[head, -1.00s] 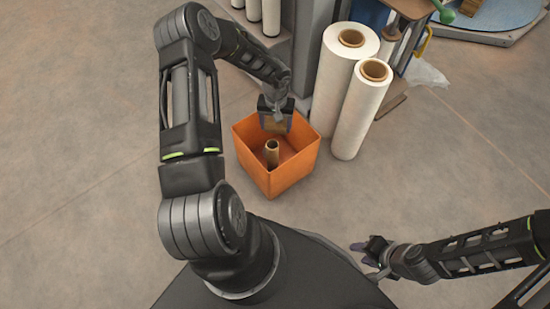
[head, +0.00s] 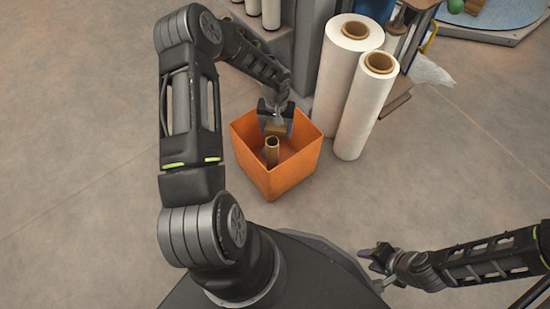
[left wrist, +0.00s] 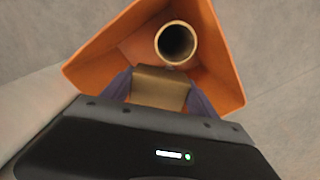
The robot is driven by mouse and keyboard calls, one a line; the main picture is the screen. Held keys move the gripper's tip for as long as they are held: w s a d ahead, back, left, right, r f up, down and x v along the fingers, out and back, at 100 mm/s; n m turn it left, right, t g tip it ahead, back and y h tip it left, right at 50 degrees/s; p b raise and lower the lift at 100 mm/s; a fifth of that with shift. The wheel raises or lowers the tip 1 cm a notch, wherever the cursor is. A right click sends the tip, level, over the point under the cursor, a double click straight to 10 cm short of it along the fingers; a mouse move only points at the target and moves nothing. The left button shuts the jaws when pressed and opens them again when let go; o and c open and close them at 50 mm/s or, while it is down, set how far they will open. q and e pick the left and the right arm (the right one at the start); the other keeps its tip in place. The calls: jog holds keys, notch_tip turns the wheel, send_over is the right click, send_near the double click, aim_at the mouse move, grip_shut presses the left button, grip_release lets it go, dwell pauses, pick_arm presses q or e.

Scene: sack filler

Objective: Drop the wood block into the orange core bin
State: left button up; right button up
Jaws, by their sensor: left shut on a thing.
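The orange core bin (head: 262,175) stands on the floor, open at the top, with a brown cardboard core (head: 272,150) upright inside it. My left gripper (head: 276,126) is over the bin's far part, pointing down, shut on the wood block (head: 277,130). In the left wrist view, the wood block (left wrist: 160,88) sits between the two purple-grey fingers, with the orange bin (left wrist: 110,52) and the round mouth of the core (left wrist: 177,43) beyond it. My right gripper (head: 376,259) is at the lower right, empty, with its fingers apart, away from the bin.
Two tall white rolls (head: 350,88) stand right of the bin, close to it. A grey rack with several white rolls (head: 271,14) is behind it. A clear plastic sheet (head: 432,72) lies farther right. The floor left and right front is bare.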

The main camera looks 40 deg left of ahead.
pick_arm(q)
jog(key=shift+f+b, duration=0.45)
jog(key=shift+f, duration=0.05)
pick_arm(e)
jog(key=shift+w+d+f, duration=0.2)
jog(key=shift+f, duration=0.6)
pick_arm(q)
jog(key=o, duration=1.5)
jog(key=shift+c, duration=0.2)
notch_tip(320, 180, up, 7)
jog(key=p, duration=0.3)
jog(key=shift+f, duration=0.2)
jog(key=shift+r+p, duration=0.45)
jog(key=shift+r, duration=0.2)
pick_arm(e)
jog(key=r, duration=0.2)
jog(key=s+a+r, duration=0.1)
jog(key=shift+r, duration=0.35)
jog(key=shift+d, duration=0.1)
